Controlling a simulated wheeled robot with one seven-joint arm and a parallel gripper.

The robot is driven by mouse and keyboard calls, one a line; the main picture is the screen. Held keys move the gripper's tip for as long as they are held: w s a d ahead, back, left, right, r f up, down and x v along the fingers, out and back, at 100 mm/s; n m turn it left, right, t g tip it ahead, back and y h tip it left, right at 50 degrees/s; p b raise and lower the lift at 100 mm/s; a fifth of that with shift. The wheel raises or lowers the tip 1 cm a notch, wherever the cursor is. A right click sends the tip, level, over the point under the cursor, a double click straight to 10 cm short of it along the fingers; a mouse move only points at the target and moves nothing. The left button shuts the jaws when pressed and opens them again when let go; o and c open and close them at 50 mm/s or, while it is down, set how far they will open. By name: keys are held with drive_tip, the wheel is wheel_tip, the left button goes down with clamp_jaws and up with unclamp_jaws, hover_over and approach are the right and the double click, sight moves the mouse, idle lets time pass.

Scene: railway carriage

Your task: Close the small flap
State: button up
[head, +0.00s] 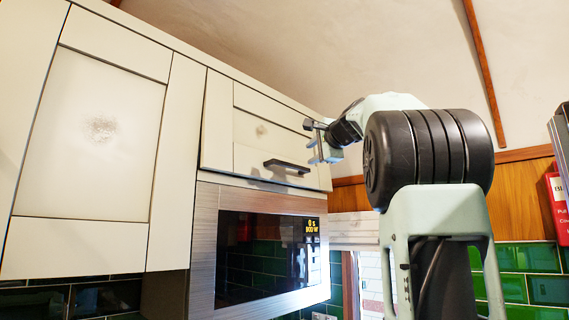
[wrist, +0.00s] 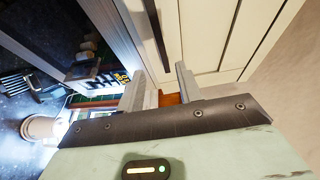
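The small flap (head: 258,132) is a cream panelled door above the microwave, with a dark bar handle (head: 287,166) along its lower part. It looks shut or nearly shut; I cannot tell if a slight gap remains. My gripper (head: 318,142) is at the flap's right end, close to its face; I cannot tell whether it touches. In the wrist view the two fingers (wrist: 163,88) stand apart with nothing between them. The flap (wrist: 211,32) lies just beyond them there, and its handle (wrist: 157,36) is left of the right finger.
The microwave (head: 265,250) sits directly below the flap. A larger cream cupboard door (head: 95,130) is to the left. The curved ceiling (head: 350,45) is above. A red sign (head: 558,205) is at the far right, past my arm.

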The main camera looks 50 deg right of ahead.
sight(293, 166)
drive_tip(key=p+x, duration=0.6)
drive_tip(key=x, duration=0.8)
drive_tip(key=shift+w+d, duration=0.15)
drive_tip(key=shift+c, duration=0.2)
clamp_jaws()
drive_tip(key=shift+w+f+t+b, duration=0.2)
drive_tip(key=shift+w+b, duration=0.3)
drive_tip(key=shift+b, duration=0.1)
drive_tip(key=shift+w+f+t+b, duration=0.2)
drive_tip(key=shift+w+f+b, duration=0.05)
drive_tip(key=shift+w+b, duration=0.3)
drive_tip(key=shift+w+d+r+h, duration=0.1)
drive_tip(key=shift+w+r+h, duration=0.1)
drive_tip(key=shift+h, duration=0.1)
drive_tip(key=shift+o, duration=0.2)
unclamp_jaws()
